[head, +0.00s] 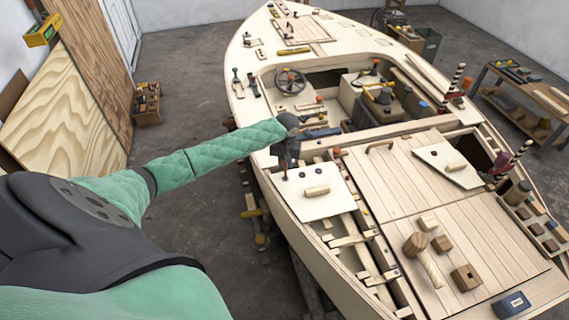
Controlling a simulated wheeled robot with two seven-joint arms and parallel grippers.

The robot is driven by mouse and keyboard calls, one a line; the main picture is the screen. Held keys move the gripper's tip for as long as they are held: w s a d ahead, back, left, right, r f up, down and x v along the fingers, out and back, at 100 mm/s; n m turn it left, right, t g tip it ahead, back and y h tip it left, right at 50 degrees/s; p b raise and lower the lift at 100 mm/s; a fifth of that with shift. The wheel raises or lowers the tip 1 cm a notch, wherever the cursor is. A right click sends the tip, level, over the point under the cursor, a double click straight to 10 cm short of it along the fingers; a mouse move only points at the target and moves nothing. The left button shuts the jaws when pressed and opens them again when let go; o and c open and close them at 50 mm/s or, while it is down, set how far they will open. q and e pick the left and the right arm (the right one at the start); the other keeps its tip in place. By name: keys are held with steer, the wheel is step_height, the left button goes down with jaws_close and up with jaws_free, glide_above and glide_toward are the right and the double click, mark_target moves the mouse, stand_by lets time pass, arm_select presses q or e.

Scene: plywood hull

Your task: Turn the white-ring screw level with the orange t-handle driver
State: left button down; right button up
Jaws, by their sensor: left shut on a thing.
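My left gripper (285,158) is at the end of the green-sleeved arm. It points down over the back-left corner of a pale panel (325,206) on the hull. It is shut on a small tool, mostly hidden by the jaws; a thin dark end shows below them, close to the panel. I cannot see the tool's colour or whether its tip touches a screw. Small dark, red and purple screw heads (318,169) lie along the panel's back edge. I cannot pick out a white ring or the orange t-handle for certain. My right gripper is not in view.
A wooden mallet (424,262) and wooden blocks (466,278) lie on the planked deck (395,185). A steering wheel (290,81) and loose tools are farther forward. Open slots (356,243) with cross-pieces run beside the panel. A workbench (525,95) stands at the right.

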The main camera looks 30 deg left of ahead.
arm_select(q)
steer(key=n, duration=0.4)
steer(key=shift+d+n, duration=0.2)
steer(key=shift+n, duration=1.2)
